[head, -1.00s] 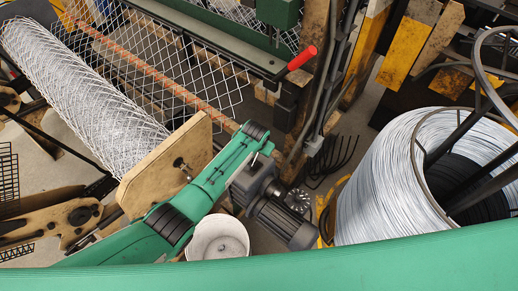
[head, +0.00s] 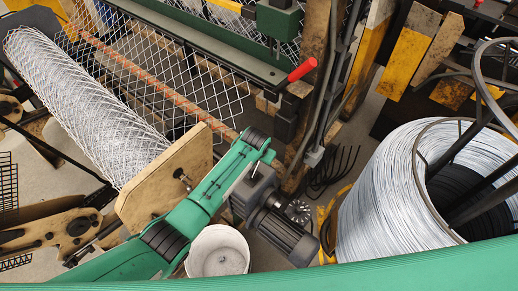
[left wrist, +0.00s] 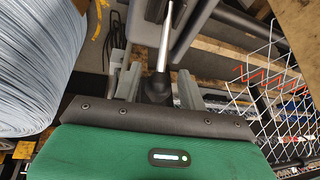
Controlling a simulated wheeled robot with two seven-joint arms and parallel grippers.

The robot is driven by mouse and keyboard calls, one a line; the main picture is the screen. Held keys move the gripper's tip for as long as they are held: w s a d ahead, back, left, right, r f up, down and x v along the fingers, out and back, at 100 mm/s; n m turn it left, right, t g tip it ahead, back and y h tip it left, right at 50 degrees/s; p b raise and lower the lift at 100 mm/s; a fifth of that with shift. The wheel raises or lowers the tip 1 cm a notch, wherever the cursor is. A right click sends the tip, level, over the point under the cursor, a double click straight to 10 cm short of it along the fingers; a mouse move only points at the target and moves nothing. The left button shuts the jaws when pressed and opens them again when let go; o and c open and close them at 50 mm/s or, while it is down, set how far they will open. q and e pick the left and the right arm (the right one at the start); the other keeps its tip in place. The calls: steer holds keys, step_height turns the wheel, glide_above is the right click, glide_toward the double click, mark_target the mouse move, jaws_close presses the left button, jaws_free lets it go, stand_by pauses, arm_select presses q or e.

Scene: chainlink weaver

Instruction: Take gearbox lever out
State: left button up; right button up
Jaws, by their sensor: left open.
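In the left wrist view my left gripper (left wrist: 159,78) is open, its two grey fingers apart. A bright metal rod with a black base (left wrist: 157,88), which looks like the gearbox lever, stands between the fingers; I cannot tell if either finger touches it. In the head view my green left arm reaches over the grey gearbox and motor (head: 285,228). The arm hides the lever and my left gripper there. My right gripper is not in view.
A wire spool (head: 385,205) stands at the right, and a white bucket (head: 217,252) below the arm. A chainlink roll (head: 90,110) with a wooden end plate (head: 165,180) lies at the left. A red handle (head: 302,70) sticks out above the gearbox.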

arm_select(q)
steer(key=b+v, duration=0.1)
steer(key=v, duration=1)
steer(key=shift+d+b, duration=0.15)
steer(key=shift+b, duration=0.2)
steer(key=shift+w, duration=0.1)
